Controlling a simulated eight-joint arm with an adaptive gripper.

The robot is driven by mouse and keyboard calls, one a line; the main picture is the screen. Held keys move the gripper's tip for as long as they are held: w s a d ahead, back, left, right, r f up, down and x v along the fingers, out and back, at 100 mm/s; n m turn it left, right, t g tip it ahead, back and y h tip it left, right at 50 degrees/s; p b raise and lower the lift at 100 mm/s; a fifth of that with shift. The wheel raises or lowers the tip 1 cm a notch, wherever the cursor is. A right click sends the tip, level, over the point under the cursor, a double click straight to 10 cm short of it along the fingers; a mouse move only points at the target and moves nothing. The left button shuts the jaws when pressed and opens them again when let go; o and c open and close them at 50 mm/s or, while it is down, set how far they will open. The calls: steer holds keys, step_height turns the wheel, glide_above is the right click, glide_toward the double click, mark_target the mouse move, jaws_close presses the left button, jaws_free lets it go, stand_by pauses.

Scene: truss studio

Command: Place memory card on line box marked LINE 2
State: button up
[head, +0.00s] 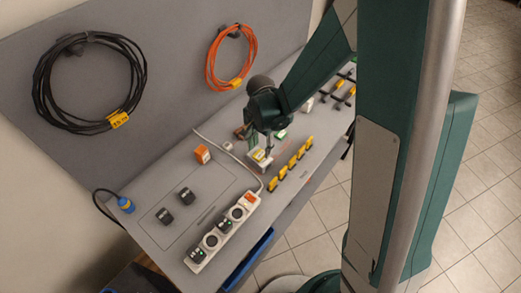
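My gripper (266,148) points down over the middle of the grey bench (175,180). Its fingertips are at or just above a small white box (262,165) with yellow and green on top. I cannot tell whether they touch it, or whether the fingers are open or shut. No memory card can be made out for certain; it may be hidden by the gripper or too small to see. No LINE 2 marking is readable, so I cannot tell which thing is that line box.
A white power strip (212,240) with black plugs lies front left. Yellow clips (291,164) line the front edge. An orange box (202,154) stands left of the gripper, two black adapters (186,196) farther left. Black (90,82) and orange (231,57) cables hang behind.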

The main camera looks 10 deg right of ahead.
mark_target(261, 154)
step_height(261, 154, up, 10)
steer(key=shift+f, duration=0.2)
stand_by(0.5)
stand_by(0.6)
steer(key=shift+r, duration=0.1)
steer(key=s+d+r+n+t, duration=0.7)
steer(key=s+d+r+n, duration=0.2)
steer(key=s+d+r, duration=0.6)
steer(key=v, duration=0.5)
steer(key=shift+s, duration=0.45)
